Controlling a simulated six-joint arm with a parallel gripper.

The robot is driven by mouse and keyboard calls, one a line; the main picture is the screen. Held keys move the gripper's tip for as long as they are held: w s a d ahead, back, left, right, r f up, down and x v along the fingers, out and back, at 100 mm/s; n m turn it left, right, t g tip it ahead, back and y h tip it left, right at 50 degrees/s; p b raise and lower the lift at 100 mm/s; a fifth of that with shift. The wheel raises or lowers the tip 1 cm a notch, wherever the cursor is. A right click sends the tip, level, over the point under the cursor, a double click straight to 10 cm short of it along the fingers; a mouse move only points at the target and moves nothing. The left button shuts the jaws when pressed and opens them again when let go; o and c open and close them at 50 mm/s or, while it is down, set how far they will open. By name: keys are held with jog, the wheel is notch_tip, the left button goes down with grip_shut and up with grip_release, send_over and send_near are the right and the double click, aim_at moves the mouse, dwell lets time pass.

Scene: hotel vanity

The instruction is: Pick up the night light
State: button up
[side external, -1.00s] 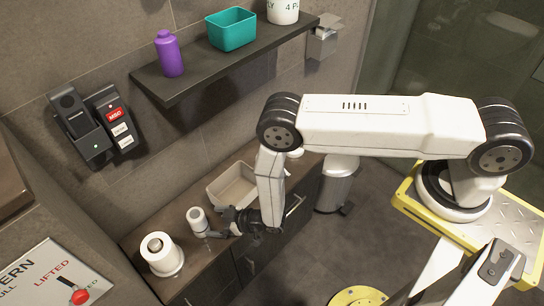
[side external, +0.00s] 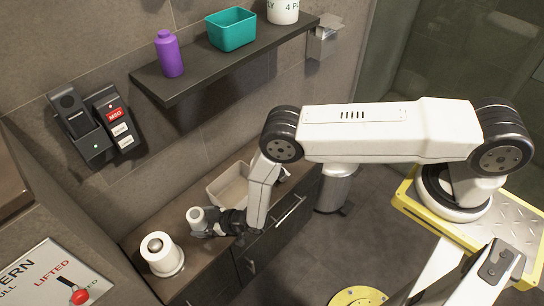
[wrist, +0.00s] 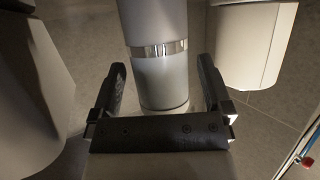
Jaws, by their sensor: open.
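The night light (side external: 196,214) is a small pale cylinder standing upright on the dark wooden vanity top, between a white roll and a beige tray. In the wrist view the night light (wrist: 158,75) shows as a grey-white post with a shiny metal band, standing between my two fingers. My gripper (side external: 207,229) is low at the night light in the side view and hides its lower part. My gripper (wrist: 162,80) is open, with a finger on either side of the post and a visible gap on both sides.
The white roll (side external: 162,260) stands left of the night light, close to my gripper. The beige tray (side external: 228,183) lies behind it to the right. A dark shelf (side external: 200,85) above holds a purple bottle (side external: 169,54) and a teal bin (side external: 231,28).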

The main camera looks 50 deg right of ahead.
dwell(0.3)
grip_shut()
jog(key=shift+r, duration=0.15)
jog(key=shift+r, duration=1.05)
jog(key=s+d+r, duration=0.6)
jog(key=s+r, duration=0.4)
jog(key=s, duration=0.2)
jog(key=shift+s+r, duration=0.3)
jog(key=shift+r, duration=0.05)
